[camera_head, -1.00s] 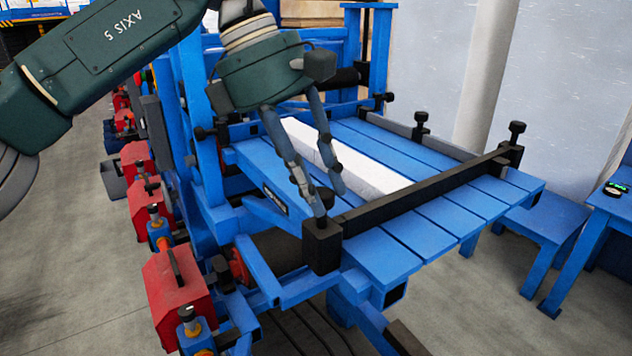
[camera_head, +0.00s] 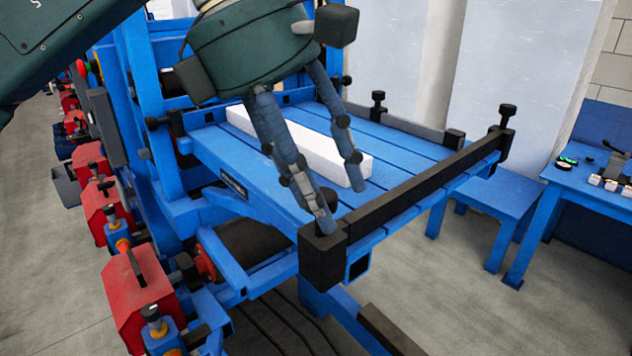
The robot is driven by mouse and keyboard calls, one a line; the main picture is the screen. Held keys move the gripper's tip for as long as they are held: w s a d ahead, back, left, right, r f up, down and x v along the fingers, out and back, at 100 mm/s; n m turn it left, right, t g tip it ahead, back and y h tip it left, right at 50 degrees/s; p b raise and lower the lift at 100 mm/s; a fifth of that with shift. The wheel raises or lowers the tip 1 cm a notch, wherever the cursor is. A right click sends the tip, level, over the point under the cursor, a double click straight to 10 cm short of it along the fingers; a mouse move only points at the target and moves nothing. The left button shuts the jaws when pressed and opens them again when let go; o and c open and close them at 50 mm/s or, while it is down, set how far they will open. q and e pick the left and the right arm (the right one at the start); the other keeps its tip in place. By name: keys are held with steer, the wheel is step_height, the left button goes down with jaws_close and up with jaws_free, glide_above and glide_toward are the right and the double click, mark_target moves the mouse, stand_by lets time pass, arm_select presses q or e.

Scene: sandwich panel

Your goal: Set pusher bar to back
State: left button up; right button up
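The pusher bar (camera_head: 430,180) is a long dark bar across the near end of the blue slatted table (camera_head: 235,160). It has a dark block (camera_head: 322,262) at its near left end and a black knob (camera_head: 506,112) at its far right end. My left gripper (camera_head: 342,206) comes down from above over the near left end. Its two fingers are apart. One fingertip is at the top of the block, seemingly touching it; the other is above the slats behind the bar. The fingers may hide a knob there. My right gripper is out of view.
A white panel (camera_head: 300,147) lies on the slats behind the bar. A grey rail (camera_head: 410,127) with black knobs lines the table's far side. Red boxes (camera_head: 143,292) stand along the left. A blue side table (camera_head: 590,185) with small items is at right.

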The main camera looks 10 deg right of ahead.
arm_select(q)
steer(key=shift+w+a, duration=0.2)
steer(key=v, duration=1.1)
steer(key=shift+r, duration=0.45)
